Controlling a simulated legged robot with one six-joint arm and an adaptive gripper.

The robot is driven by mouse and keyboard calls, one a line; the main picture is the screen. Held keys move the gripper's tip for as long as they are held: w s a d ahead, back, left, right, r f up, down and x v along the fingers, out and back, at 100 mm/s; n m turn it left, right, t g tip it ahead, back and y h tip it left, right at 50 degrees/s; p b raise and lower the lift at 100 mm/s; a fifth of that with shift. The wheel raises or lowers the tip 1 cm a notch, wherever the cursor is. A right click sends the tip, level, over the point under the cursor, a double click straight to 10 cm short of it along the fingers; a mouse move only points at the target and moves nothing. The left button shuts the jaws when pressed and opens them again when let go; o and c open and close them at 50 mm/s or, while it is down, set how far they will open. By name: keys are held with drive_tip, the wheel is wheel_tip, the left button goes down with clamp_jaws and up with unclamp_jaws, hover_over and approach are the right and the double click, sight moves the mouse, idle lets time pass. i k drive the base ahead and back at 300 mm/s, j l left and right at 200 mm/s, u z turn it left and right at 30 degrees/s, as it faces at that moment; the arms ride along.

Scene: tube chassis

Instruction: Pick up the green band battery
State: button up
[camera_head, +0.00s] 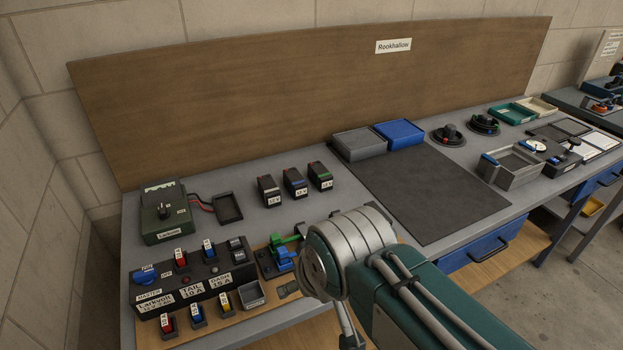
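The green band battery (320,175) is a small dark block with a green top band and a white label. It stands on the grey bench at the right end of a row of three. A blue-banded battery (295,182) stands just left of it, and a battery with a pale band (268,190) is at the left end. They stand apart from each other. My arm fills the lower right foreground, with its large rounded joint in front of and below the batteries. My gripper cannot be made out in this view.
A green unit (166,215) with red leads to a black tray (228,207) stands left of the batteries. A switch panel (190,283) is at front left. A grey bin (357,144) and blue bin (399,133) stand behind the bare dark mat (430,190). A wooden backboard (300,85) rises behind.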

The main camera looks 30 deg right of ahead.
sight(319, 175)
drive_tip(key=i+l, duration=0.1)
drive_tip(key=l, duration=0.3)
drive_tip(key=i+l, duration=0.1)
drive_tip(key=l, duration=0.3)
drive_tip(key=i+l, duration=0.1)
drive_tip(key=l, duration=0.3)
drive_tip(key=z, duration=0.05)
